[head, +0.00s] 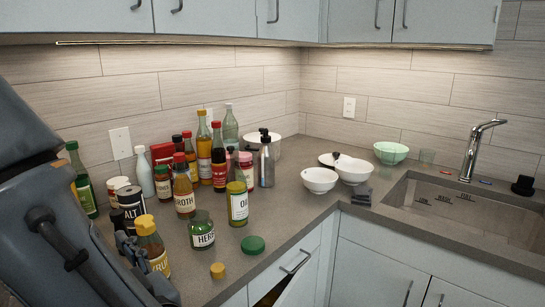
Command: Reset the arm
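My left arm fills the left side of the head view. Dark parts of my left gripper (143,275) show low at the left, by a yellow-capped bottle (153,247). The arm hides most of the gripper, and I cannot tell whether it is open or shut, or whether it touches that bottle. My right gripper is not in view.
Several bottles and jars crowd the left counter, including a broth bottle (184,197) and a herb jar (202,235). A green lid (253,244) and yellow cap (217,270) lie near the edge. White bowls (319,181) stand left of the sink (470,217).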

